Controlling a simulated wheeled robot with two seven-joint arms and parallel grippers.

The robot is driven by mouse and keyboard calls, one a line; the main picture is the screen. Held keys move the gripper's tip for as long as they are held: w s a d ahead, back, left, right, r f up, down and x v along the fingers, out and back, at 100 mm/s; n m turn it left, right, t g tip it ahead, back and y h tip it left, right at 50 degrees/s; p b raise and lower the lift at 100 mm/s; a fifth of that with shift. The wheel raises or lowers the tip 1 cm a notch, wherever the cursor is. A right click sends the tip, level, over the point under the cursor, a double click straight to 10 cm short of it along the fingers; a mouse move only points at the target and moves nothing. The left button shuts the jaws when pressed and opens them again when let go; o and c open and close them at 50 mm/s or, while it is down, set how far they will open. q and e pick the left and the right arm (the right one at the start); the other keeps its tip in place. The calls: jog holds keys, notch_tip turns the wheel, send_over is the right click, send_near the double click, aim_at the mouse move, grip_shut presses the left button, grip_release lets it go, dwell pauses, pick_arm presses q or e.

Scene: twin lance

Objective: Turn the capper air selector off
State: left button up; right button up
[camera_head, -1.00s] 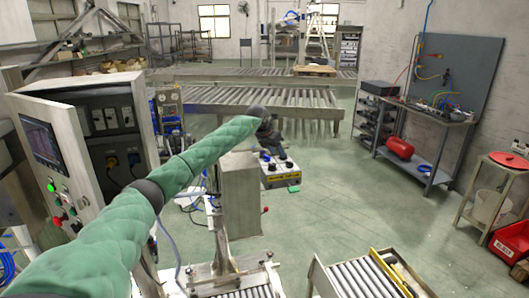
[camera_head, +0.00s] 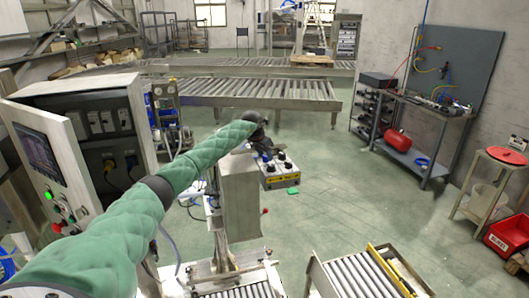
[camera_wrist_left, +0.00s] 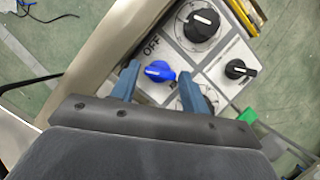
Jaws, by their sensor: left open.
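A control box (camera_head: 283,182) with a light top panel and several knobs stands beyond a steel post in the head view. In the left wrist view, a blue selector knob (camera_wrist_left: 160,71) with a white pointer mark sits on the panel, with an "OFF" label beside it. Black knobs (camera_wrist_left: 201,25) with white marks are near it. My left gripper (camera_wrist_left: 160,70) is open, its two blue fingers on either side of the blue knob. I cannot tell whether they touch it. In the head view the left gripper (camera_head: 264,151) is small and dark above the box. My right gripper is not in view.
A steel cabinet (camera_head: 241,195) stands just left of the control box. Roller conveyors (camera_head: 260,92) cross the back. A workbench (camera_head: 425,150) is at the right. Green floor between is clear.

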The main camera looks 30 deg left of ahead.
pick_arm(q)
jog(key=shift+d+f, duration=0.1)
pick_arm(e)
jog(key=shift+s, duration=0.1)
